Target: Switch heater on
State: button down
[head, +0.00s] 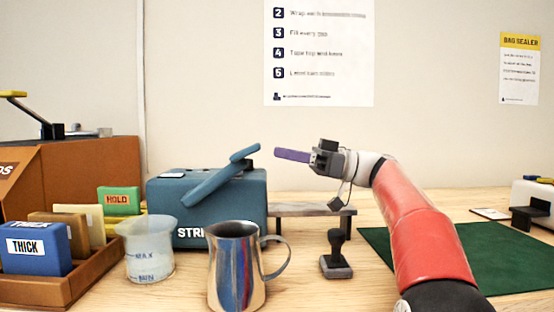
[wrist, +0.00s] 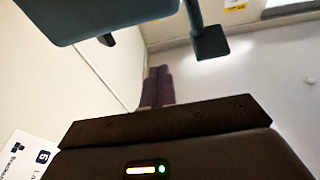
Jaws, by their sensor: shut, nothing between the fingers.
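My gripper (head: 281,154) is shut and empty, its purple fingers pointing left in the air. Its fingers also show together in the wrist view (wrist: 160,75). Left of the fingertips and apart from them is a blue machine (head: 162,206) with partly hidden lettering starting "STRI". A raised blue lever (head: 212,187) with a small paddle end (head: 244,152) tilts up over it. Blue parts like this lever fill the top of the wrist view (wrist: 100,15), with a paddle-like piece (wrist: 209,43). No switch labelled for a heater is readable; the machine's front is partly hidden.
A metal pitcher (head: 232,270) and a measuring cup (head: 148,255) stand before the machine. A black-handled stamp (head: 337,256) stands below my gripper. A low shelf (head: 310,210) extends right of the machine. A box tray (head: 100,280) is left; a green mat (head: 490,255) lies right.

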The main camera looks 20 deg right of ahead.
aim_at(251, 176)
jog(key=p+x, duration=0.1)
jog(key=x, duration=0.7)
jog(key=shift+a, duration=0.3)
jog(key=f, duration=0.2)
jog(key=shift+d+f, duration=0.35)
jog(key=shift+d, duration=0.05)
jog(key=shift+f, duration=0.55)
